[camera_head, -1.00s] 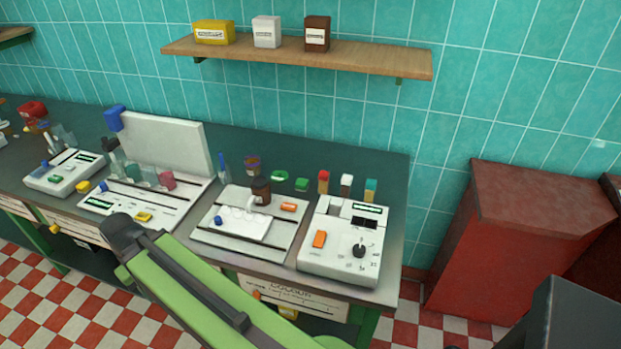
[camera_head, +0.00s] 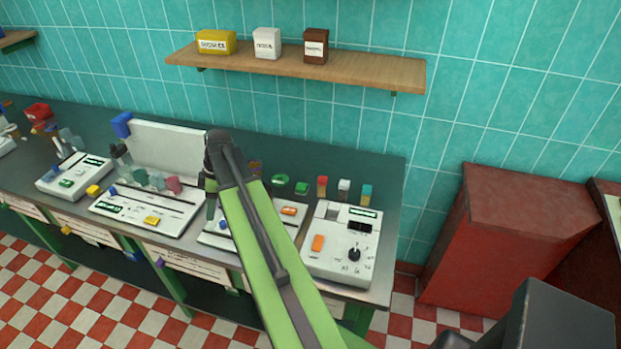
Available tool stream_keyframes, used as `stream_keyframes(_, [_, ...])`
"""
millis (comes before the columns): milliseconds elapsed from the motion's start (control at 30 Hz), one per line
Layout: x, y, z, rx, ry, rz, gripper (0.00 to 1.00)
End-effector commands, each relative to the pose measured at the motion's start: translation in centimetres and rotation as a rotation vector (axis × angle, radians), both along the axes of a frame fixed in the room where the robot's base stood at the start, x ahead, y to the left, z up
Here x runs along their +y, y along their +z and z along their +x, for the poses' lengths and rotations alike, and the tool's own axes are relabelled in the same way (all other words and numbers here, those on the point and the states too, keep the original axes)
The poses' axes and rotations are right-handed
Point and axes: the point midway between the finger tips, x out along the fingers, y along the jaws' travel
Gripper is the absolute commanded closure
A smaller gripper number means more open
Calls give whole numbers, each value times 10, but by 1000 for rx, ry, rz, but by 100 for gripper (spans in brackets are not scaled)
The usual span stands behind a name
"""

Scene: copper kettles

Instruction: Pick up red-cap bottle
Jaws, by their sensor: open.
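A small bottle with a red cap (camera_head: 322,187) stands upright at the back of the bench, behind the white device with the dial. My gripper (camera_head: 211,208) hangs down at the end of my green arm, over the left side of the white tray unit, well left of the red-cap bottle. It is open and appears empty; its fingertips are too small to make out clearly.
The white device with an orange button (camera_head: 318,243) and dial stands in front of the bottles. A green cap-like item (camera_head: 302,188) is left of them. A wooden shelf (camera_head: 370,75) with three boxes hangs above. A red cabinet (camera_head: 510,240) stands right of the bench.

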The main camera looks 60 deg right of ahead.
Motion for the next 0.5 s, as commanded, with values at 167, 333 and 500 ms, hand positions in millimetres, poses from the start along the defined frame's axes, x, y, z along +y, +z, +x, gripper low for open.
stream_keyframes(167, [-185,71,-77,-74,-190,17,44])
stream_keyframes(333, [-302,108,-186,-104,-402,16,44])
stream_keyframes(500, [-349,122,-258,-109,-529,11,44])
